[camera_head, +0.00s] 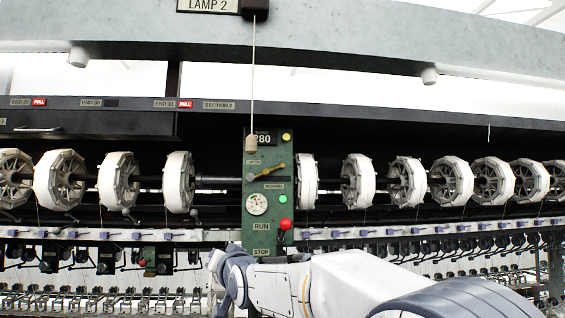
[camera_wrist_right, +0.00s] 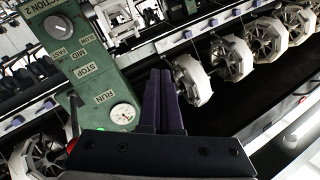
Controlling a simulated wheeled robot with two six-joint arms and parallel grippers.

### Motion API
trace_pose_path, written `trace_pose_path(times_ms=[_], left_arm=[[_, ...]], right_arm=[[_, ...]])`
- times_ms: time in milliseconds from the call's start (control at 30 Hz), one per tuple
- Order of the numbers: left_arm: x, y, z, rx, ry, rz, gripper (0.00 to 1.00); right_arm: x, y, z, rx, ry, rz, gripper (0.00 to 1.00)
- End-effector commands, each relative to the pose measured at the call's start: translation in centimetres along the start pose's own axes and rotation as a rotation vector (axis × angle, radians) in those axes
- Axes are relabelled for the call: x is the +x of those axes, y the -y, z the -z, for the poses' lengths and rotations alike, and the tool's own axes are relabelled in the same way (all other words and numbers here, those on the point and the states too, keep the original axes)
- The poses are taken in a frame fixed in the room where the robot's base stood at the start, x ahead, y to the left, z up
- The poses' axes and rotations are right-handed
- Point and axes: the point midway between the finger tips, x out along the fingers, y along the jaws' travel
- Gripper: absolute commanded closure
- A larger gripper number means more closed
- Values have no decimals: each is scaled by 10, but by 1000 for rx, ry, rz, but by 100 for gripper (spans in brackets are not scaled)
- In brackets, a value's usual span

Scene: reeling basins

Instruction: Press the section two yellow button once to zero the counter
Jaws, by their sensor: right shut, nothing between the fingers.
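The yellow button (camera_head: 286,137) is a small round button at the top right of the green section two panel (camera_head: 233,216) in the head view. The counter (camera_head: 262,139) is just left of it and reads 280. The panel also shows in the right wrist view (camera_wrist_right: 90,75), rotated, but I cannot make out the yellow button there. My right gripper (camera_wrist_right: 161,73) is shut and empty, its dark fingers together in front of the panel's side. In the head view my right arm is low, below the button; its fingertips cannot be made out. My left gripper is not in view.
The panel bears a brass lever (camera_head: 267,173), a gauge (camera_head: 257,204), a green light (camera_head: 283,198) and a red knob (camera_head: 285,224). A pull cord with a wooden handle (camera_head: 251,144) hangs before it, close to the counter. Reels (camera_head: 307,181) flank the panel on both sides.

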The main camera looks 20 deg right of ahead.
Motion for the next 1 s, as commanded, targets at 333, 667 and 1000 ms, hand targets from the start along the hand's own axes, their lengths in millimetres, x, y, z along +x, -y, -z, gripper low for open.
trace_pose_path(times_ms=[333, 667, 1000], left_arm=[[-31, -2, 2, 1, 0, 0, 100], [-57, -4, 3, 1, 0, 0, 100], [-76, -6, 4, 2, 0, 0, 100]], right_arm=[[9, -9, 136, 60, -306, 42, 100], [-10, -19, 260, 81, -597, 120, 100], [-42, -25, 343, 69, -812, 205, 100]])
